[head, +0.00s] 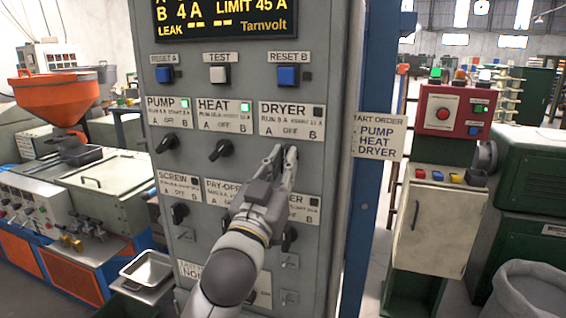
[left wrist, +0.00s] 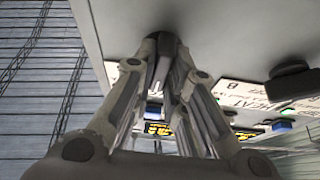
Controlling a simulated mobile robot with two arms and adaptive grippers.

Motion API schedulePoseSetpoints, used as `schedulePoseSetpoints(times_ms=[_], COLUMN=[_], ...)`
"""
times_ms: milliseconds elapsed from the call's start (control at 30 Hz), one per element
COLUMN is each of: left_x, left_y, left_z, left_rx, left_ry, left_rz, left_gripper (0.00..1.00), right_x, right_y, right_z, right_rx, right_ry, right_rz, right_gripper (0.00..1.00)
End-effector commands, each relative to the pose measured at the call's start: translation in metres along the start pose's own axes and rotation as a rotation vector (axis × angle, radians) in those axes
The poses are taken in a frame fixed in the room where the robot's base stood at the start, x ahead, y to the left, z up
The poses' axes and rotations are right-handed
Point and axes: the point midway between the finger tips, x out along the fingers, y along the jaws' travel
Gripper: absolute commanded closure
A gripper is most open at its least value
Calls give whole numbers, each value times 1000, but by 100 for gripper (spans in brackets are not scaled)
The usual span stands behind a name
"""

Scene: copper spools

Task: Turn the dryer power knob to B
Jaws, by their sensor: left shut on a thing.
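The grey control panel stands in front of me. The DRYER label (head: 291,121) has a dark lamp (head: 317,112) and marks A, OFF and B. My left gripper (head: 279,155) is just below this label, shut on the dryer knob. The fingers cover the knob in the head view, so its pointing direction cannot be read. In the left wrist view the dark dryer knob (left wrist: 166,50) shows between the fingers. My right gripper is not in view.
The pump knob (head: 167,143) and heat knob (head: 220,149) are to the left, with green lamps lit above them. A lower row of knobs sits beneath my left arm. A START ORDER sign (head: 376,137) is at the panel's right edge, listing PUMP, HEAT, DRYER.

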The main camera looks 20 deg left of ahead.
Motion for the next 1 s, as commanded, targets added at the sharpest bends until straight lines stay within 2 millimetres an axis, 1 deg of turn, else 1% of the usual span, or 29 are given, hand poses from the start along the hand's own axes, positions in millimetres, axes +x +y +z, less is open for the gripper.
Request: schedulePoseSetpoints(times_ms=[33, 167, 700, 1000], left_x=[1, 1, 2, 1], left_y=[-1, -1, -2, -2], left_z=[-2, -2, -3, -2], left_rx=[24, 103, 510, 646], left_ry=[-2, -3, -3, -1], left_rz=[9, 42, 212, 269], left_gripper=[100, 100, 100, 100], right_x=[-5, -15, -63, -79], right_y=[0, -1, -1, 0], right_z=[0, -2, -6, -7], right_rx=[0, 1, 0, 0], right_ry=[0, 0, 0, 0], right_rz=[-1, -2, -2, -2], right_gripper=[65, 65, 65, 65])
